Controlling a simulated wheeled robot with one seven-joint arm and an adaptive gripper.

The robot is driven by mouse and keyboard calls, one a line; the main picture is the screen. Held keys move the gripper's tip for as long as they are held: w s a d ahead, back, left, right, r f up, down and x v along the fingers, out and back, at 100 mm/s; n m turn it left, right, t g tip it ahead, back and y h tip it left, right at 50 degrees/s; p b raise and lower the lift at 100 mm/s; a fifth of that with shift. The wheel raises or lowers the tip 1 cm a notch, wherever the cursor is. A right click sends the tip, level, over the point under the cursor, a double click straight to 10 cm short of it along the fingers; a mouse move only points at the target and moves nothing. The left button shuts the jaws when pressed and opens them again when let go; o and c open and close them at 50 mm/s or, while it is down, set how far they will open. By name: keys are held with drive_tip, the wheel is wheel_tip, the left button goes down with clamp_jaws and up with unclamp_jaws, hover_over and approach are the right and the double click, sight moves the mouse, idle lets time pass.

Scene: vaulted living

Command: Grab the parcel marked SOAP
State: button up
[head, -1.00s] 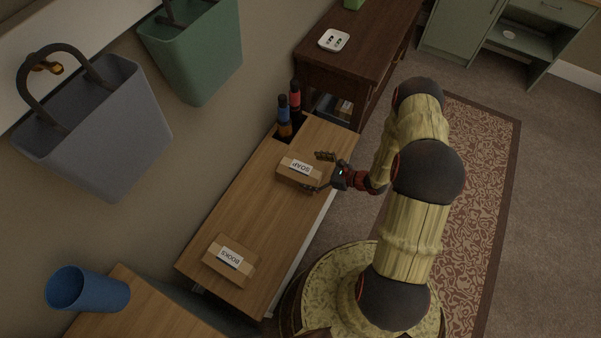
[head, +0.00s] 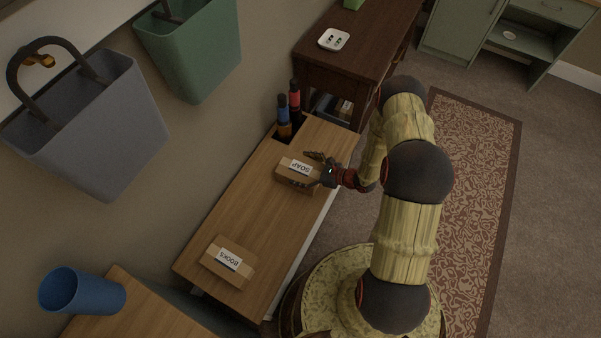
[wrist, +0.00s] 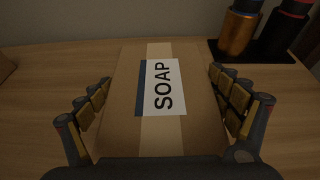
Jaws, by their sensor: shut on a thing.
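The parcel marked SOAP (head: 291,178) is a brown cardboard box with a white label, on the far part of the wooden bench top. My gripper (head: 308,169) reaches it from the right in the head view, with its fingers on either side of the box. In the wrist view the SOAP parcel (wrist: 158,105) fills the space between the two fingers of my gripper (wrist: 160,100), and its label reads SOAP sideways. My gripper is shut on it. The parcel appears to rest on the wood; any gap beneath it is hidden.
A second parcel, marked BOOKS (head: 229,262), lies nearer on the bench (head: 240,215). Two bottles (head: 289,110) stand in a dark holder just behind the SOAP parcel. Grey (head: 95,130) and green (head: 195,50) bags hang on the wall. A blue cup (head: 85,291) is at lower left.

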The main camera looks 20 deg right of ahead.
drive_tip(key=c, duration=0.6)
drive_tip(key=shift+r, duration=0.15)
drive_tip(key=shift+c, duration=0.3)
